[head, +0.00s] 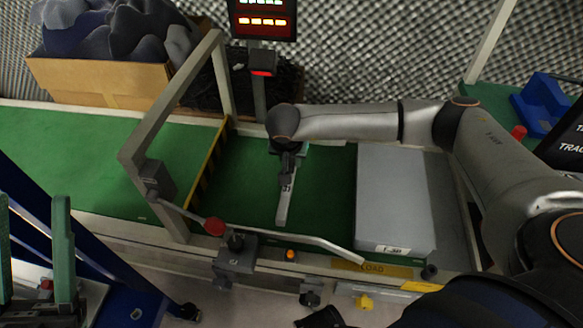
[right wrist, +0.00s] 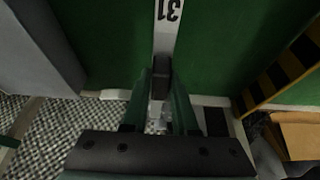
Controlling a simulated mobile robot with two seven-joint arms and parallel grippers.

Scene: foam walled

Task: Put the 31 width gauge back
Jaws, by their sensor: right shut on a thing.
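The 31 width gauge (head: 283,203) is a pale, narrow bar with a dark "31" on it. It extends toward the front over the green bench top, and I cannot tell whether it touches the surface. My right gripper (head: 287,168) is shut on its dark grip part at the far end. In the right wrist view the gauge (right wrist: 166,38) runs up from between the green fingers (right wrist: 160,85), its number upside down. My left gripper (head: 33,212) is at the left edge of the head view, its green fingers apart and empty.
A grey box (head: 395,195) stands right of the gauge. A metal frame (head: 145,145) and striped edge (head: 208,165) lie left; a bar with a red knob (head: 214,226) crosses the front. A blue holder (head: 540,103) is at far right. Green surface around the gauge is clear.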

